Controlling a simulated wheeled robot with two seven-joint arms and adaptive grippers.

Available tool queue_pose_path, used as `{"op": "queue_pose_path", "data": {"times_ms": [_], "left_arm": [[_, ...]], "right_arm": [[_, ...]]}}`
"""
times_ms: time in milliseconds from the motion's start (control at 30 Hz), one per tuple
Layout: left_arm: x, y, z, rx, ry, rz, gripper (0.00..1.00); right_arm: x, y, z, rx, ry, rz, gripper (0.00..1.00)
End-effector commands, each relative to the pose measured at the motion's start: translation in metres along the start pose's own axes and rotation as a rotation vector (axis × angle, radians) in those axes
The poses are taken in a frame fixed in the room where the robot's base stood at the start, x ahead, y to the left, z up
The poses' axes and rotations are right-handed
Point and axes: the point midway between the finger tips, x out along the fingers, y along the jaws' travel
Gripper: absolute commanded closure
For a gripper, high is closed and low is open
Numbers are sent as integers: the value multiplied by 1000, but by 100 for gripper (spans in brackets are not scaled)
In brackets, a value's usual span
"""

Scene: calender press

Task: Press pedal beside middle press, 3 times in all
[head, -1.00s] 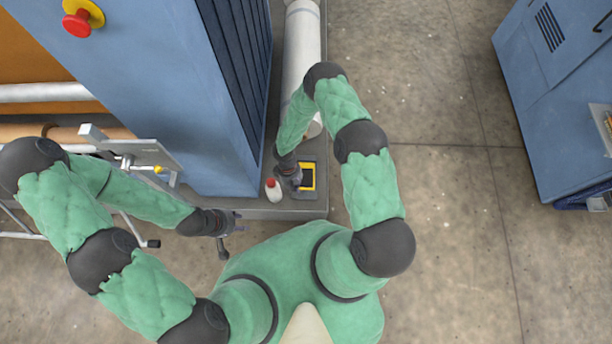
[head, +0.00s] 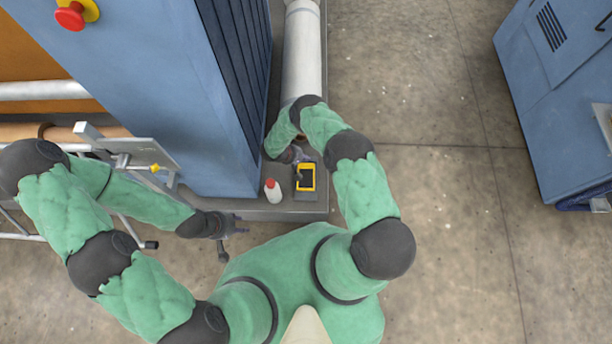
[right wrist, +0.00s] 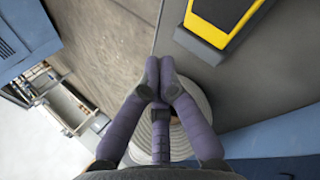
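The pedal (head: 306,178), a yellow frame with a black pad, sits on the grey plinth beside the blue press (head: 190,100). It also shows at the top of the right wrist view (right wrist: 222,22), partly cut off. My right gripper (head: 302,157) is just beyond the pedal's far edge in the head view, apart from the pad as far as I can tell. In the right wrist view its fingertips (right wrist: 160,78) meet with nothing between them. My left gripper (head: 240,224) hangs left of my body, away from the pedal; its finger opening is too small to judge.
A white bottle with a red cap (head: 272,190) stands just left of the pedal. A long pale roll (head: 302,50) lies along the plinth beyond. A metal frame (head: 130,155) is near my left arm. Open floor (head: 440,200) lies right, before a blue cabinet (head: 560,90).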

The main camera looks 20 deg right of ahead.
Motion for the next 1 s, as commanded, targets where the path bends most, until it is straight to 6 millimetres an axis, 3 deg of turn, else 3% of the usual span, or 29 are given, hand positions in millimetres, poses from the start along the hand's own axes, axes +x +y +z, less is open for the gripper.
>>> {"op": "queue_pose_path", "data": {"times_ms": [467, 1000], "left_arm": [[27, -10, -1, 0, 0, 0, 60], [24, -9, -1, 0, 0, 0, 60]], "right_arm": [[41, -42, 0, -1, -2, -2, 100], [59, -61, 0, -1, 0, -1, 100]]}}
